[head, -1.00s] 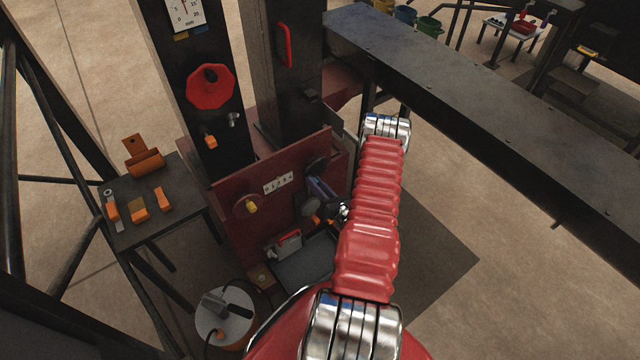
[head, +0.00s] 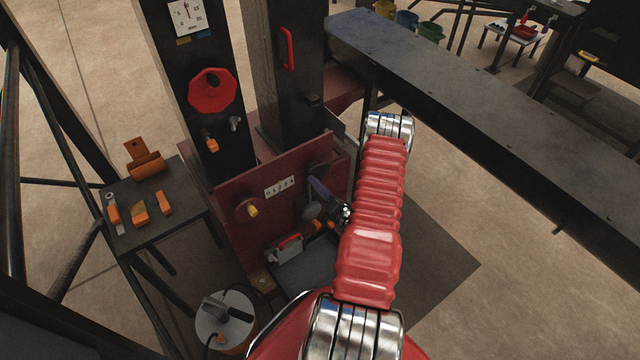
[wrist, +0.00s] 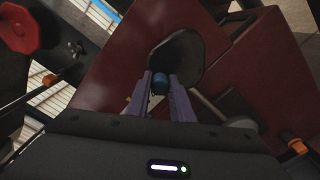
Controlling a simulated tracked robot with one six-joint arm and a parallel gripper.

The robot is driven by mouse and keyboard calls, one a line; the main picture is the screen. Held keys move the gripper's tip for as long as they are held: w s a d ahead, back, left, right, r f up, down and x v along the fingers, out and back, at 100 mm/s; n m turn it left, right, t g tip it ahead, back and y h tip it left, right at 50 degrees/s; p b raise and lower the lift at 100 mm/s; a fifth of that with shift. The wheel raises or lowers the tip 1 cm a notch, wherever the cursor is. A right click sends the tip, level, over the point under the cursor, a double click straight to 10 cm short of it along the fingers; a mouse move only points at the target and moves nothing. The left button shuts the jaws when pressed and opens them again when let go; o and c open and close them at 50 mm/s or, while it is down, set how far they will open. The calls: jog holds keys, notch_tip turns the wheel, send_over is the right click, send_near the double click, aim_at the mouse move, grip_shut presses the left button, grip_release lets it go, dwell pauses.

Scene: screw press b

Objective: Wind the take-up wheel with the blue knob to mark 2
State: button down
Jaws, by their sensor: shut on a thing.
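My gripper (wrist: 161,80) is shut on the blue knob (wrist: 160,84), which sits between its two purple-grey fingers in the wrist view. Just behind the knob is the dark round take-up wheel (wrist: 184,54), against a dark red panel. In the head view my gripper (head: 318,188) reaches the right part of that red panel (head: 285,222); the knob cannot be made out there. A white mark plate (head: 279,187) is on the panel to the left of my gripper. Its small figures, and which mark the wheel stands at, cannot be read.
A wheel with a yellow knob (head: 247,209) is left on the panel. A red handwheel (head: 212,91) and orange-tipped lever (head: 211,145) are on the column above. A side table (head: 150,228) with orange parts stands left. A dark beam (head: 480,110) runs along the right.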

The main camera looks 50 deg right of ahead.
jog(key=shift+s+d, duration=0.1)
jog(key=shift+d, duration=0.25)
jog(key=c, duration=1.6)
grip_release()
jog(key=shift+a, duration=0.15)
jog(key=shift+o, duration=0.2)
jog(key=shift+a, duration=0.1)
jog(key=v, duration=1.3)
jog(key=shift+s, duration=0.35)
jog(key=shift+a, duration=0.15)
